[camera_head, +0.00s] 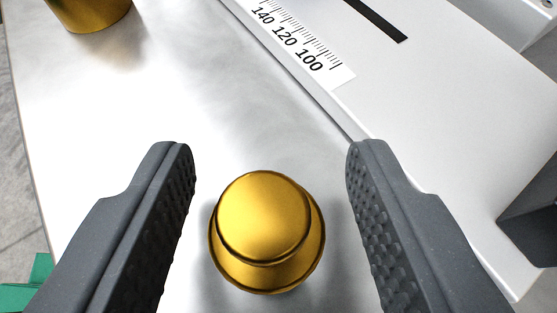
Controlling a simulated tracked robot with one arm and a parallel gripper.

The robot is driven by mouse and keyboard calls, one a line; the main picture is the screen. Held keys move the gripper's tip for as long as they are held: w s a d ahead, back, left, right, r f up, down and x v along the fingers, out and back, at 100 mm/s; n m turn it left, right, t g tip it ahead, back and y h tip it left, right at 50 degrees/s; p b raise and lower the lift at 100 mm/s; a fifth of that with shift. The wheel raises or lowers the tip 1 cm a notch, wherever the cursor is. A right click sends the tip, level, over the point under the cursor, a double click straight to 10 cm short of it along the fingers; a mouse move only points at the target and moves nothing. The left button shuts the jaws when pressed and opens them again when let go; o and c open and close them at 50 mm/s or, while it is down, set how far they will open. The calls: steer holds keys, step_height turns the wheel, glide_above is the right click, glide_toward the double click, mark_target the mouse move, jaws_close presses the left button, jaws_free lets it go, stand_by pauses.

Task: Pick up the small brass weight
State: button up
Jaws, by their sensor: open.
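A brass weight (265,220) with a round knob on top stands on a shiny metal surface (190,90), seen from above. My gripper (270,165) is open, with one dark ridged finger to the left of the weight and the other to its right. There is a gap between the weight and each finger. A second brass piece (90,12) stands at the top left, cut off by the picture edge, so I cannot compare the full sizes of the two.
A white raised panel (440,120) with a printed scale (300,45) and a dark slot (375,18) runs along the right. A green object (35,280) shows at the lower left, beyond the metal edge. The metal between the two brass pieces is clear.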

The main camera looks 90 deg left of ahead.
steer(key=shift+a+f, duration=0.1)
steer(key=shift+a, duration=0.1)
jaws_close()
stand_by(0.3)
